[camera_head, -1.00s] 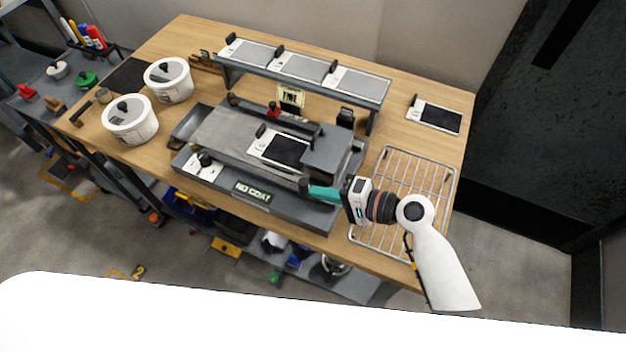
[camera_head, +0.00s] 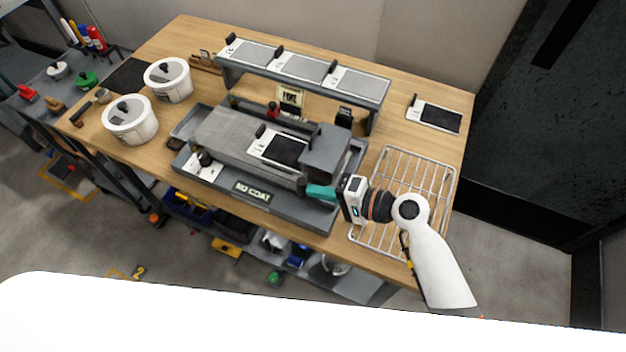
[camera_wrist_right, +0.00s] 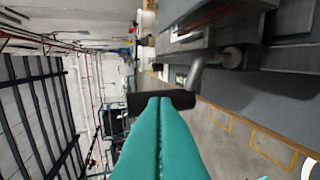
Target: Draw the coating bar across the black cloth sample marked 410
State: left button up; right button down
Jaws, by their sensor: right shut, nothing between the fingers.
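A white card with a black cloth sample (camera_head: 283,150) lies on the grey coater bed (camera_head: 222,138); I cannot read its number. A grey block-like carriage (camera_head: 325,148) stands at the bed's right end, just right of the cloth. I cannot make out the coating bar itself. My right gripper (camera_head: 320,192), with teal fingers, is shut and empty at the carriage's front side. In the right wrist view its closed fingertips (camera_wrist_right: 160,106) meet or nearly meet a dark crosspiece (camera_wrist_right: 162,100) with a bent grey rod (camera_wrist_right: 196,74); I cannot tell if they touch. My left gripper is out of view.
A wire rack (camera_head: 405,180) lies right of the coater, partly under my right arm. A raised shelf (camera_head: 372,90) behind holds several sample cards. Another black sample card (camera_head: 436,117) lies at the back right. Two white lidded pots (camera_head: 130,122) stand left. The front panel reads "NO COAT" (camera_head: 253,191).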

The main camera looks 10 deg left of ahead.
aim_at(306, 186)
jog(key=shift+a, duration=0.2)
jog(key=shift+w+a, duration=0.2)
jog(key=shift+a, duration=0.45)
jog(key=shift+w+a, duration=0.25)
jog(key=shift+a, duration=0.4)
jog(key=shift+w+a, duration=0.2)
jog(key=shift+a, duration=0.45)
jog(key=w+a+b, duration=0.1)
jog(key=w+a, duration=0.2)
jog(key=a, duration=0.7)
jog(key=shift+w+a+b, duration=0.25)
jog(key=shift+a+b, duration=0.05)
dwell(1.7)
jog(key=d, duration=0.2)
jog(key=s+d+p, duration=0.1)
jog(key=shift+s+d, duration=0.1)
jog(key=shift+d, duration=0.25)
dwell(0.7)
